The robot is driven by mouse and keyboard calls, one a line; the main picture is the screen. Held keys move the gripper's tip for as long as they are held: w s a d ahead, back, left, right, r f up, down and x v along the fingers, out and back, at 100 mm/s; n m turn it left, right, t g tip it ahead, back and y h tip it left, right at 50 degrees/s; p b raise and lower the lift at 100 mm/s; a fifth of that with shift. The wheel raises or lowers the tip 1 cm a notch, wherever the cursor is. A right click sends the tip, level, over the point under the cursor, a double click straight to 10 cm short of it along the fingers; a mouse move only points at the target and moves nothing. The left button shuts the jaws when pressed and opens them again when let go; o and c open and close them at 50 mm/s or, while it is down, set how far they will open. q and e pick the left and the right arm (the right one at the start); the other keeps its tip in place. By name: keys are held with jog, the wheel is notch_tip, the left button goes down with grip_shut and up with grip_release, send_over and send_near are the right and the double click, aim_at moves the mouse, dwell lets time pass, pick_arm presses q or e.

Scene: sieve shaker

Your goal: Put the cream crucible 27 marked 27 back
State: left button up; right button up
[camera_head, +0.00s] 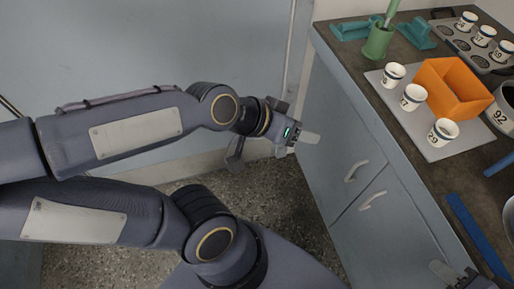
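A cream crucible (413,97) with a number ending in 7, apparently 27, stands upright on a light grey mat (419,133), left of an orange open box (456,104). Cream crucibles stand behind it (393,75) and in front of it (443,132); the front one reads 29. A metal rack (462,45) at the back right holds several similar crucibles, one also with a number ending in 7. My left gripper (308,138) is beside the cabinet, away from the crucibles. My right gripper (442,271) is cut off at the bottom edge, over the counter's near part. Their finger gaps do not show.
A green cup (378,42) with a stick and teal blocks (415,34) stand at the back left. A white container (503,110) marked 92 is at the right edge. A blue bar (476,232) lies on the dark counter. Cabinet doors (345,150) drop below its left edge.

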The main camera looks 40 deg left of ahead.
pick_arm(q)
jog(key=s+a+f+n+g+y, duration=0.1)
jog(key=s+a, duration=0.3)
jog(key=s, duration=0.4)
jog(key=shift+f+n+g, duration=0.7)
jog(key=shift+g, duration=0.2)
notch_tip(320, 180, up, 21)
jog(key=p, duration=2)
jog(key=shift+p, duration=0.35)
jog(key=shift+f, duration=0.1)
